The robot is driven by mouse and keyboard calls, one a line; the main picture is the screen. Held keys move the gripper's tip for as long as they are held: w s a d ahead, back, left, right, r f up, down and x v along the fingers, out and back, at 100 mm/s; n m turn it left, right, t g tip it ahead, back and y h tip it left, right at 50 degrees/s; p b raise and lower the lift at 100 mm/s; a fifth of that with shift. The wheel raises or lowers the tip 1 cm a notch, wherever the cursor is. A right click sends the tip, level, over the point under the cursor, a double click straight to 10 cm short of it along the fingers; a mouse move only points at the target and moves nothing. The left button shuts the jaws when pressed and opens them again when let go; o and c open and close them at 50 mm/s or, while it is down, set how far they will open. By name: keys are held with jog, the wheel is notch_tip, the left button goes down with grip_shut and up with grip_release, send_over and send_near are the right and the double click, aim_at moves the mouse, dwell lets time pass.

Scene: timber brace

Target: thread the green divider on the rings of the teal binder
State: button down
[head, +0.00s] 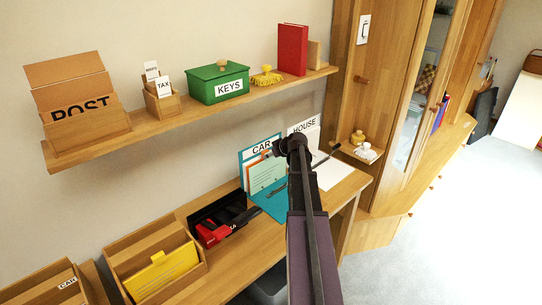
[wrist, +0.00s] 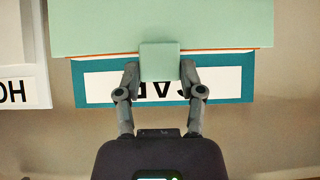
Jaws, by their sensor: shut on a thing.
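My gripper (wrist: 160,70) is shut on the tab of the pale green divider (wrist: 160,28), with one finger on each side of the tab. The divider also shows in the head view (head: 265,174), in front of the upright panel of the teal binder (head: 245,160). The binder carries a CAR label, which appears upside down in the wrist view (wrist: 245,84). Its other teal panel lies low towards the desk. An orange edge shows between divider and binder panel. My arm hides part of the binder in the head view. I cannot tell whether the divider is on the rings.
A white HOUSE binder (head: 304,128) stands just right of the teal one. A dark tray with a red thing (head: 212,233) and a wooden box with a yellow folder (head: 160,275) are to the left. A shelf (head: 200,108) with a green KEYS box (head: 217,82) runs above.

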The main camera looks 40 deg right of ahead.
jog(key=shift+g+p, duration=0.4)
jog(key=shift+p, duration=0.1)
dwell(1.0)
jog(key=shift+w, duration=0.1)
dwell(0.6)
jog(key=shift+c, duration=0.7)
grip_release()
jog(key=shift+o, duration=0.7)
notch_tip(320, 180, up, 8)
jog(key=p, duration=0.8)
